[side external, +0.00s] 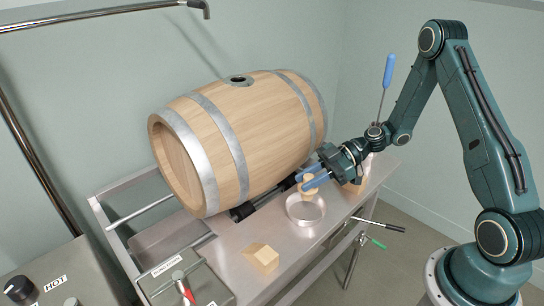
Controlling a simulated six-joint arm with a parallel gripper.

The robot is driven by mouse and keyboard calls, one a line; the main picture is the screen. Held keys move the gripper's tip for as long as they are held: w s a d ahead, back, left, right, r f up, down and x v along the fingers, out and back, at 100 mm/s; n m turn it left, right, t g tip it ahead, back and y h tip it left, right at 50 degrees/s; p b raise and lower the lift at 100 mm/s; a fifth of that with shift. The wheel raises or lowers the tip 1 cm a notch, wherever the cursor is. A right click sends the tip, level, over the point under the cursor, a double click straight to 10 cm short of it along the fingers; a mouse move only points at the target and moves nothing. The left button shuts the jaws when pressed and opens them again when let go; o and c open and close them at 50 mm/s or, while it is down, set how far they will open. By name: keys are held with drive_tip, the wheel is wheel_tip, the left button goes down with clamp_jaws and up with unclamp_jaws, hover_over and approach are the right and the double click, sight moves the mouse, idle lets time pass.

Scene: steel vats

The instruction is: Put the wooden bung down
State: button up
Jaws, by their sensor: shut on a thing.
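My gripper (318,177) is shut on the wooden bung (309,188), a small pale wooden piece. It holds the bung over a round metal dish (293,221) on the steel bench. I cannot tell whether the bung touches the dish. The large wooden barrel (255,125) lies on its side behind, with a dark open bung hole (238,80) on top.
A pale wooden block (261,257) sits on the bench (232,262) left of the dish. Another wooden piece (357,186) is partly hidden beside my gripper. Black- and green-handled levers (376,242) stick out at the front edge. A control panel is at lower left.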

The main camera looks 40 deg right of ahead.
sight(307, 196)
drive_tip(key=shift+f, duration=1.05)
drive_tip(key=shift+f, duration=0.1)
drive_tip(key=shift+f, duration=1.8)
drive_tip(key=shift+f, duration=0.15)
drive_tip(key=o, duration=1)
drive_tip(key=shift+r, duration=0.2)
drive_tip(key=v, duration=1.2)
